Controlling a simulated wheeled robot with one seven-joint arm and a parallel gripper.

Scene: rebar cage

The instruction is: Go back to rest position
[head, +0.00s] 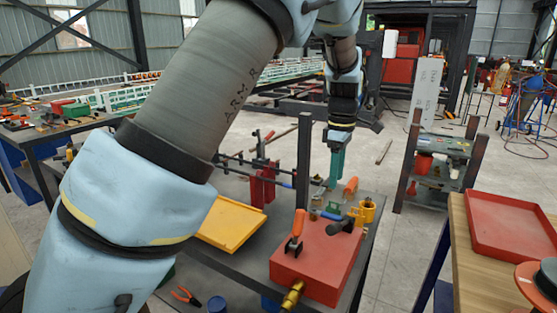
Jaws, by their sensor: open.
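My gripper (335,165) hangs at the end of my arm, pointing down, over the back part of the dark work table (235,188). Its teal fingers show from the side and reach down close to the small parts there. The fingers look open and I see nothing held between them. An orange-handled item (350,188) lies just right of and below the fingertips. Much of the left side of the view is hidden by my arm.
A red box (318,266) with tools on top stands at the table's front right. A yellow tray (231,223) lies left of it. A dark upright post (302,160) rises near my gripper. A wooden bench with a red tray (508,225) stands at right.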

